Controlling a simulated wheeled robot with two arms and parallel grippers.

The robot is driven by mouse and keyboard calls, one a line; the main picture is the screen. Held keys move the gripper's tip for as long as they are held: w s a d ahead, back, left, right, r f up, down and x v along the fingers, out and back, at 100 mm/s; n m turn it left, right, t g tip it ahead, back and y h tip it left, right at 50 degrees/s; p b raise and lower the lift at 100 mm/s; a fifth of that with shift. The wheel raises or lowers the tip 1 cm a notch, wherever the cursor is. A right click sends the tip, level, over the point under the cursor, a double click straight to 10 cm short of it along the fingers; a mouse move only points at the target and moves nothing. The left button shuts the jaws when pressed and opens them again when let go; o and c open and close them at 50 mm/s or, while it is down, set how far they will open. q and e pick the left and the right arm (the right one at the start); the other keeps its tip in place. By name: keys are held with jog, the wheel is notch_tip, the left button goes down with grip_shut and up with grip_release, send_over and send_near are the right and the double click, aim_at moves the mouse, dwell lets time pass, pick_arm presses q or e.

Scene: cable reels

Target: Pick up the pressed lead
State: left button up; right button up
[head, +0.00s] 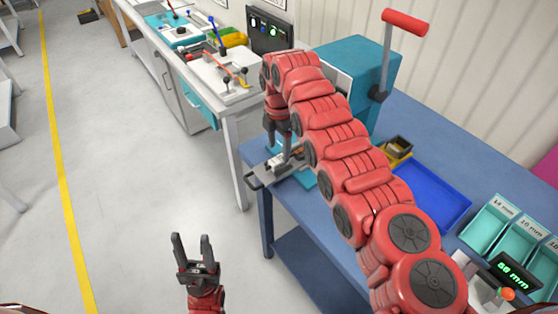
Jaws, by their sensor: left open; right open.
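My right arm reaches across the blue table, and my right gripper (286,158) points down at a small grey and teal fixture (272,170) on the table's far left corner. Its jaws are open, though the fingertips are small and partly merge with the fixture. I cannot make out the pressed lead; it may be hidden at the fixture or behind my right arm. My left gripper (193,250) is open and empty, pointing up the picture over the bare floor, left of the blue table (322,262).
A teal machine with a red-handled crank (405,22) stands behind my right arm. A blue tray (435,198), a yellow bin (397,150), labelled teal bins (490,222) and a green display (513,270) are to the right. A white bench (225,92) stands beyond.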

aim_at(279, 158)
notch_tip(279, 158, down, 4)
jog(key=shift+r+p, duration=0.15)
jog(key=shift+p, duration=0.6)
grip_shut()
